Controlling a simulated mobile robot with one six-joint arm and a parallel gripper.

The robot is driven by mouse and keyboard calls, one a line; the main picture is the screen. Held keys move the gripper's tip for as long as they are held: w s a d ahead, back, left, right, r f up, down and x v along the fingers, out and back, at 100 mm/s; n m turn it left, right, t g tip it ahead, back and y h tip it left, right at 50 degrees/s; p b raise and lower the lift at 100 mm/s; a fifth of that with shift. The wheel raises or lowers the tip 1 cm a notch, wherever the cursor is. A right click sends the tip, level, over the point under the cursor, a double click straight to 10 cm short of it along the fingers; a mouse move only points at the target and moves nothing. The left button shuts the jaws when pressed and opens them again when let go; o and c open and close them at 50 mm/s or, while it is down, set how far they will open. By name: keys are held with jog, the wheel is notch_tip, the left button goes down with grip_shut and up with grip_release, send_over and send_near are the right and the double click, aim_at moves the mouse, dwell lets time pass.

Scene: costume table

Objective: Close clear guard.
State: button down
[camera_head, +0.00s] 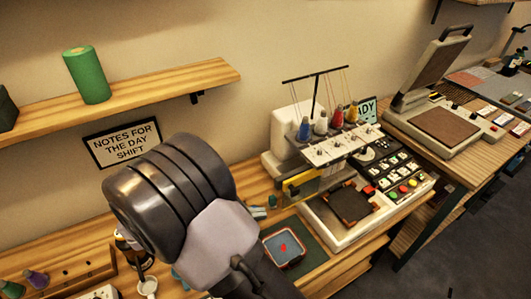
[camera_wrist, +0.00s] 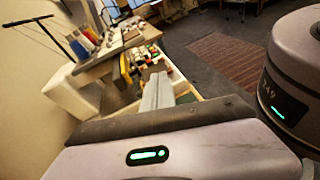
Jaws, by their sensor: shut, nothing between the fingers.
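The embroidery machine (camera_head: 285,155) stands on the wooden table, with coloured thread spools on top and a button panel (camera_head: 402,178) on its right. A yellow-edged panel (camera_head: 300,187) stands upright at its left front; I cannot tell whether this is the clear guard. No other clear pane stands out. A dark square pad (camera_head: 350,204) lies on the machine's pale bed. My gripper (camera_wrist: 157,80) is shut and empty in the wrist view, pointing toward the machine, apart from it as far as I can tell. In the head view my arm hides the gripper.
A small tray (camera_head: 300,251) with red bits sits on a green mat in front of the machine. A heat press (camera_head: 430,72) stands open on the table at the right. A wall shelf (camera_head: 150,92) holds a green roll (camera_head: 86,76). Bottles and a wooden rack are at lower left.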

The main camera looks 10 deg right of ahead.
jog(key=w+a+f+n+t+h, duration=0.1)
jog(key=a+f+n+t+h, duration=0.15)
jog(key=a+n+t, duration=0.2)
jog(key=b, duration=0.4)
send_near(291, 194)
jog(key=shift+m+g+y, duration=0.25)
jog(key=x, duration=0.6)
jog(key=shift+w+d+r, duration=0.1)
jog(key=shift+d+r, duration=0.2)
jog(key=shift+r, duration=0.05)
